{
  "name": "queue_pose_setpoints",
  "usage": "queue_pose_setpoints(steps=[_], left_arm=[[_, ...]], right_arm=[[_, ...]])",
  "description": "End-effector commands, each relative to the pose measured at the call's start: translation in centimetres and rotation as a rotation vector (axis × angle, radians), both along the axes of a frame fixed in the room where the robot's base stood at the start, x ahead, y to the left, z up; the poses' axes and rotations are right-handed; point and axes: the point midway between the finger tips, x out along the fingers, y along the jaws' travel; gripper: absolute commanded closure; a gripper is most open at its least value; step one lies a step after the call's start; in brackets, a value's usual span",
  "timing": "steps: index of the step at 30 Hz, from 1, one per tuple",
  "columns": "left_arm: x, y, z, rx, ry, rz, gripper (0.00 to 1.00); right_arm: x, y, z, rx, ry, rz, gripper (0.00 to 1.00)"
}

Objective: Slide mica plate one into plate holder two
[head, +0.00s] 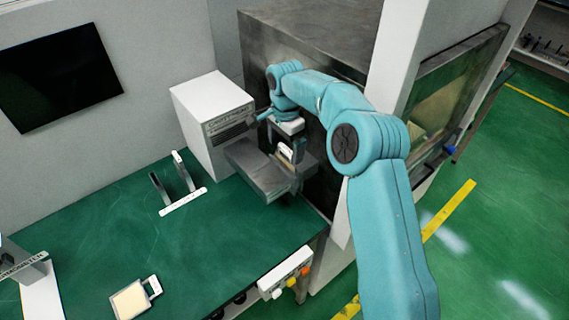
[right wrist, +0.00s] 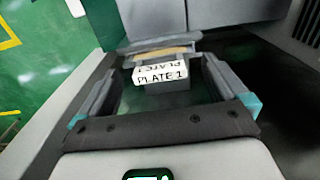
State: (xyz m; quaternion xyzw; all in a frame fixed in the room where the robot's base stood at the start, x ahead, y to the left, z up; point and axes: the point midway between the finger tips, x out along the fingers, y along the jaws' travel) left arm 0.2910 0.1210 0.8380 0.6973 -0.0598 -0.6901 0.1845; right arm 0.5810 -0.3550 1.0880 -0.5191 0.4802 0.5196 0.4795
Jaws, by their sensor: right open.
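The tab lies between the two fingers of my right gripper (right wrist: 160,68), which is open with a gap on each side. In the head view my right gripper (head: 292,152) is at the grey metal box (head: 262,178) in front of the dark chamber. Two slim uprights (head: 175,178) stand on the green table behind a white label strip, too small to read; I cannot tell if they are plate holder two. My left gripper is out of view.
A cream plate with a white handle (head: 130,300) lies at the table's front left. A white vented box (head: 212,115) stands behind the grey metal box. A panel with coloured knobs (head: 287,275) hangs at the table's edge. The table's middle is clear.

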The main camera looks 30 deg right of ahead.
Motion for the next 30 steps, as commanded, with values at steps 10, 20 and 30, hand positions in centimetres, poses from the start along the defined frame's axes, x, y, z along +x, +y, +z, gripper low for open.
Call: queue_pose_setpoints(steps=[10,20,30], left_arm=[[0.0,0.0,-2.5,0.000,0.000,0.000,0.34],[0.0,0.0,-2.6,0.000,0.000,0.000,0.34],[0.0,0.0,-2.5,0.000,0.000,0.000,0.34]], right_arm=[[0.1,0.0,-3.7,0.000,0.000,-0.001,0.00],[0.1,0.0,-3.9,0.000,0.000,-0.001,0.00],[0.1,0.0,-3.9,0.000,0.000,-0.001,0.00]])
